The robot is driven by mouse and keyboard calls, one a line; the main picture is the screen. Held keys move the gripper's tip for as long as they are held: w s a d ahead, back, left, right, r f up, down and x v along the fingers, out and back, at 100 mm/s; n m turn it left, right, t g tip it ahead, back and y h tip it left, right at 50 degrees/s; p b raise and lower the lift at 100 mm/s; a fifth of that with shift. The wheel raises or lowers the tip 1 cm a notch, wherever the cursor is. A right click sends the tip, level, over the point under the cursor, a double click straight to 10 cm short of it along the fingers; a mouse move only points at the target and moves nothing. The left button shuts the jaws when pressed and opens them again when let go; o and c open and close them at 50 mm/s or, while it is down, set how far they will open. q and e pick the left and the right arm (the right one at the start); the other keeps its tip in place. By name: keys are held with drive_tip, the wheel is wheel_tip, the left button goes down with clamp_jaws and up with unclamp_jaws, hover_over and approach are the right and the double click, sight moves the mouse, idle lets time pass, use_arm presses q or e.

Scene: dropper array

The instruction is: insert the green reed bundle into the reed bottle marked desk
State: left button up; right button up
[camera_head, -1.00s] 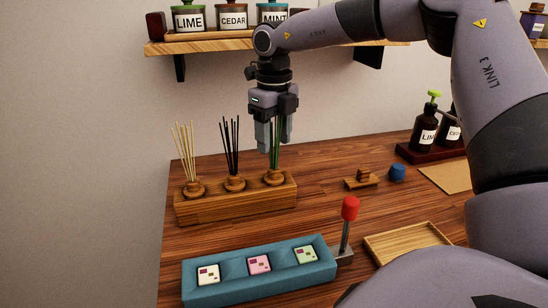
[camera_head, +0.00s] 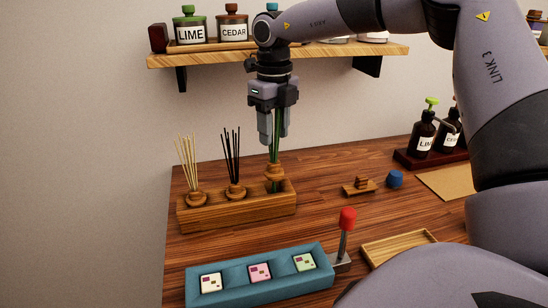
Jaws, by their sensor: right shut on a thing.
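The green reed bundle (camera_head: 275,153) stands upright at the right end of the wooden reed block (camera_head: 240,209). Its wooden collar (camera_head: 275,173) is raised a little above the block, and green shows below the collar. My right gripper (camera_head: 273,138) points straight down and is shut on the upper part of the green reeds, hiding their tops. A pale reed bundle (camera_head: 188,165) and a black reed bundle (camera_head: 232,158) sit in the block to the left. I cannot make out a bottle marked desk. My left gripper is not in view.
A blue tray (camera_head: 230,292) with patterned tiles and a red-knobbed lever (camera_head: 347,220) are in front. A wooden tray (camera_head: 400,246), a blue knob (camera_head: 395,179) and dark pump bottles (camera_head: 424,133) are to the right. A shelf (camera_head: 210,58) with labelled jars hangs above.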

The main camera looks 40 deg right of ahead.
sight(274, 162)
drive_tip(key=shift+r+p, duration=1.25)
drive_tip(key=shift+r, duration=1.25)
